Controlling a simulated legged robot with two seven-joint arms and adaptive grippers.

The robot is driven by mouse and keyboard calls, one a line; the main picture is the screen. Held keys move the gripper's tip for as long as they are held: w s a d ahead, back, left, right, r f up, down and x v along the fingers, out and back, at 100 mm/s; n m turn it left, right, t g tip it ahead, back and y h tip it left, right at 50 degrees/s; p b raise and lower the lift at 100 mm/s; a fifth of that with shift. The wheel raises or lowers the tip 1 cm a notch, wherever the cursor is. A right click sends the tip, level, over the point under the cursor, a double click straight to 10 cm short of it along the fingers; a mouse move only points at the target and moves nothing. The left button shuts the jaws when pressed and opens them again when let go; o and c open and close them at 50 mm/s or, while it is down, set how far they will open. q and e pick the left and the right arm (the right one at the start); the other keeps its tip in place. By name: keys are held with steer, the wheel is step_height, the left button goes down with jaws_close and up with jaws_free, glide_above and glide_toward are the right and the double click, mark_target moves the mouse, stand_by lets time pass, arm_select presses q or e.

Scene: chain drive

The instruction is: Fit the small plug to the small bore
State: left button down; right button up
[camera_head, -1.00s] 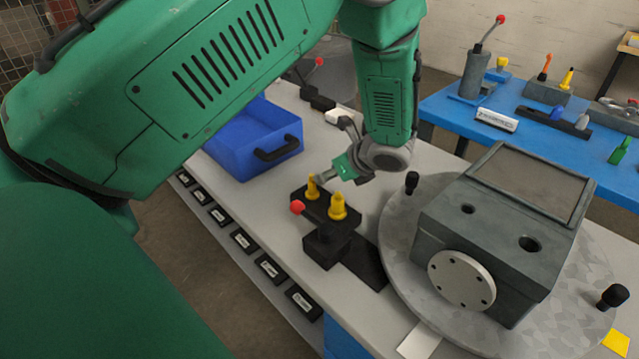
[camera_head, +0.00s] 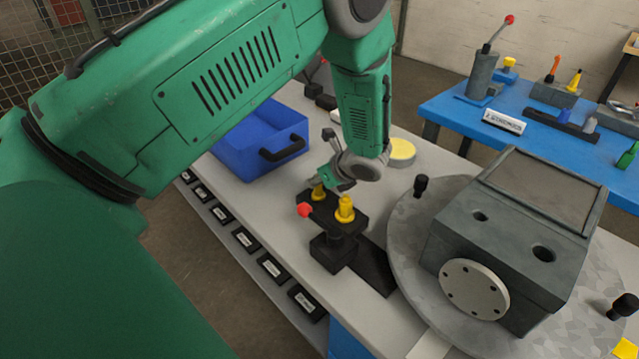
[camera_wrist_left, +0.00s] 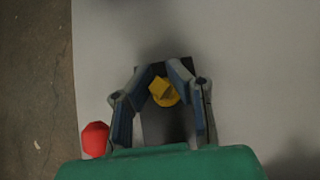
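The small yellow plug (camera_head: 319,193) stands in a black holder (camera_head: 325,221), beside a larger yellow plug (camera_head: 345,208). My left gripper (camera_head: 332,180) is at the small plug, pointing down and partly covering it. In the left wrist view, the fingers of my left gripper (camera_wrist_left: 162,72) stand on either side of a yellow plug (camera_wrist_left: 163,93), with narrow gaps showing; contact is not clear. The small bore (camera_head: 480,216) is an empty dark hole in the top of the grey housing (camera_head: 510,240). The larger bore (camera_head: 543,253) is to its right. My right gripper is out of view.
A red knob (camera_head: 304,210) sticks out at the holder's left. A blue bin (camera_head: 250,140) stands behind to the left. The housing rests on a round grey plate (camera_head: 410,235) with black knobs. A blue table (camera_head: 450,110) is farther back.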

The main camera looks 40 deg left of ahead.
arm_select(q)
steer(key=shift+s+a+f, duration=0.1)
steer(key=shift+a+f, duration=0.15)
steer(key=shift+a, duration=0.05)
steer(key=shift+d+r, duration=0.25)
steer(key=shift+d, duration=0.8)
steer(key=shift+a, duration=0.15)
steer(key=shift+a, duration=0.15)
steer(key=shift+a+r, duration=0.1)
steer(key=shift+r, duration=0.2)
step_height(320, 180, up, 10)
steer(key=shift+f, duration=0.25)
